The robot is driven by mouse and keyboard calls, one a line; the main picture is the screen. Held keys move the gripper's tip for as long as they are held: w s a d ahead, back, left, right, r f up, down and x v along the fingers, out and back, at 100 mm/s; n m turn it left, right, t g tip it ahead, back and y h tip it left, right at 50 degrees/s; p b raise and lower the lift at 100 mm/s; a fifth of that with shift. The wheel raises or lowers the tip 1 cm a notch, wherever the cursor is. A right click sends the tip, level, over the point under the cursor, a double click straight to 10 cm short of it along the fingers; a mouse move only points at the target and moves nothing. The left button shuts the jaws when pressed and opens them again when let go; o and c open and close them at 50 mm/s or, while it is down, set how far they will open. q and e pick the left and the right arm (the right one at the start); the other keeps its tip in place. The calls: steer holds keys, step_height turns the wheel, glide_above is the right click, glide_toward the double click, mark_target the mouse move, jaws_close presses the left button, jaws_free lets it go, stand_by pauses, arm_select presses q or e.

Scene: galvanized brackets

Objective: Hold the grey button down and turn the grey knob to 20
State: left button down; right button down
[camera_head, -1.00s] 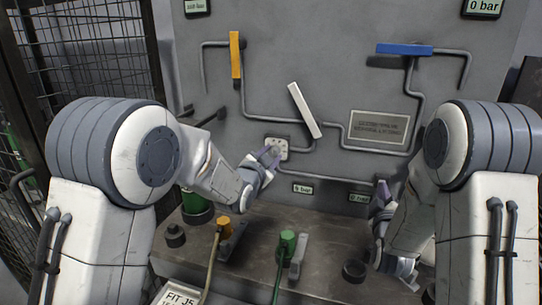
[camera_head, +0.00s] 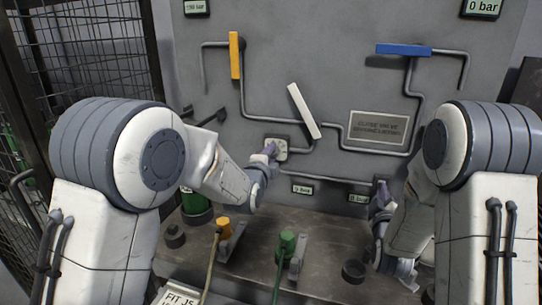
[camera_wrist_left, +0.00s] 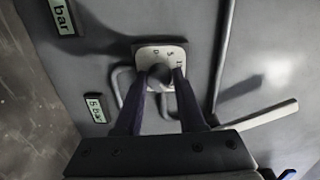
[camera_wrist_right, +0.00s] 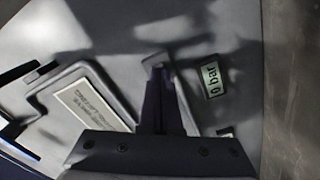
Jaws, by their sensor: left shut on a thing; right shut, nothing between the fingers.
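The grey knob (camera_wrist_left: 160,76) sits on a pale square dial plate (camera_head: 284,151) with marks, on the grey panel. My left gripper (camera_head: 273,151) is shut on the knob, one finger on each side in the left wrist view. The dial marks are too small to read surely. My right gripper (camera_head: 381,187) is shut and empty, its fingertips at a small grey plate (camera_wrist_right: 155,60) low on the right of the panel. The grey button is hidden behind these fingertips, and I cannot tell whether it is pressed.
A white lever (camera_head: 304,111) is tilted just above the dial. An orange lever (camera_head: 235,55) stands upright, and a blue lever (camera_head: 404,50) lies level. Pipes run across the panel. A green connector (camera_head: 287,243) and an orange connector (camera_head: 224,228) stand on the ledge below.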

arm_select(q)
steer(key=shift+m, duration=0.7)
steer(key=c, duration=0.5)
jaws_free()
steer(key=shift+s, duration=0.15)
steer(key=f+v, duration=0.1)
steer(key=v, duration=1)
steer(key=shift+s+r, duration=0.4)
steer(key=shift+r, duration=0.1)
steer(key=shift+a, duration=0.1)
